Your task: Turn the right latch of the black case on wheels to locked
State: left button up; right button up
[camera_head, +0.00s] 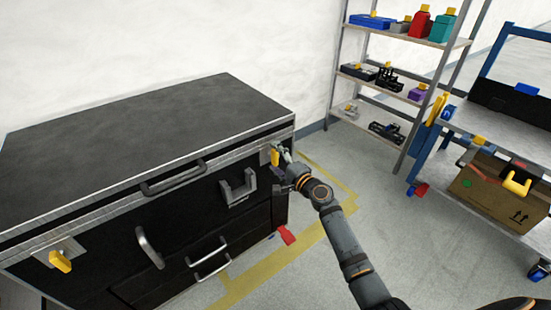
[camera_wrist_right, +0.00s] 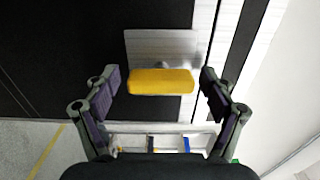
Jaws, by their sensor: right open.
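The black case on wheels (camera_head: 150,135) stands at the left, its lid down. Its right latch (camera_head: 276,157) is a yellow handle on a metal plate near the right end of the front. In the right wrist view the yellow latch handle (camera_wrist_right: 160,82) lies between the fingers, across the picture. My right gripper (camera_head: 284,157) is open at this latch, with one finger on each side of the handle and gaps at both ends; it also shows in the right wrist view (camera_wrist_right: 161,92). The left latch (camera_head: 60,261) is yellow too. My left gripper is not in view.
Handles (camera_head: 150,247) stick out from the case front. A metal shelf (camera_head: 393,88) with bottles and tools stands at the back. A blue-framed cart (camera_head: 483,133) with a cardboard box (camera_head: 500,192) stands at the right. The floor between is mostly clear.

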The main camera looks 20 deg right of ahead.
jog(key=v, duration=1.2)
